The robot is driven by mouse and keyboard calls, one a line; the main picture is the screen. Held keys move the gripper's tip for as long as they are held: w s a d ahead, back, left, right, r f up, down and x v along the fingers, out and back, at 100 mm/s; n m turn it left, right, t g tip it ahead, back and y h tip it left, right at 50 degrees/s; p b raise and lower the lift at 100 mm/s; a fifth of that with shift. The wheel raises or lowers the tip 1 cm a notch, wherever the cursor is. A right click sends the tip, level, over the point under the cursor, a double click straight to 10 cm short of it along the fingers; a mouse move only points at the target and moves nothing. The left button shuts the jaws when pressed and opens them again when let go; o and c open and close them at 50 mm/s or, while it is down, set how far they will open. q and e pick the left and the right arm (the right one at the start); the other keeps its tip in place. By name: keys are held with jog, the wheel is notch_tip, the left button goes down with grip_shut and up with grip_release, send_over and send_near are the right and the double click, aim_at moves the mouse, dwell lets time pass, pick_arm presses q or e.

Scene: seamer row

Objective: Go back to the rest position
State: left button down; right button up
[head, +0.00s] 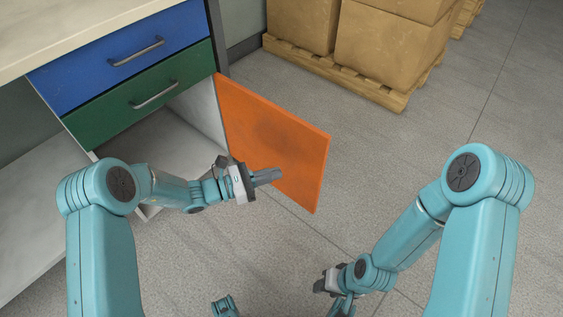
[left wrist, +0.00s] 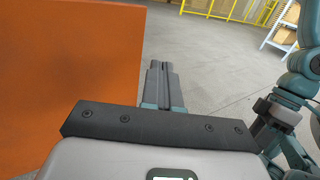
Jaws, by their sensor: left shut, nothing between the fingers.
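My left gripper (head: 266,177) is shut and empty, in front of the open orange cabinet door (head: 290,150) in the head view. In the left wrist view its closed fingers (left wrist: 162,84) point away over the floor, and the orange door (left wrist: 65,70) fills the left side. I cannot tell whether the gripper touches the door. My right gripper (head: 328,282) shows low in the head view, over the floor; its fingers are too small and partly hidden to read.
The cabinet has a blue drawer (head: 125,55) and a green drawer (head: 140,98), both closed, above an open compartment. Boxes (head: 385,45) stand on a wooden pallet (head: 385,92) at the back. In the left wrist view a yellow rail (left wrist: 222,15) stands far off. The floor (head: 420,140) between is clear.

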pick_arm(q)
jog(key=s+a+f+m+g+y+p, duration=0.1)
jog(key=s+a+f+m+g+y, duration=0.3)
jog(key=s, duration=0.5)
jog(key=s+a+f+m+g+y, duration=0.1)
jog(key=s+a+f+m+y, duration=0.2)
jog(key=s+f+m+y, duration=0.45)
jog(key=s+a+f+m+g+y+p, duration=0.1)
jog(key=s+a+f+m+g, duration=0.25)
jog(key=s, duration=0.65)
notch_tip(320, 180, up, 30)
jog(key=m+t+p, duration=0.3)
jog(key=m+p, duration=0.1)
jog(key=p, duration=2.5)
jog(key=shift+w+f+m+y, duration=0.15)
jog(key=shift+f+m+y, duration=0.05)
jog(key=shift+m+y, duration=0.15)
jog(key=shift+a+f, duration=0.1)
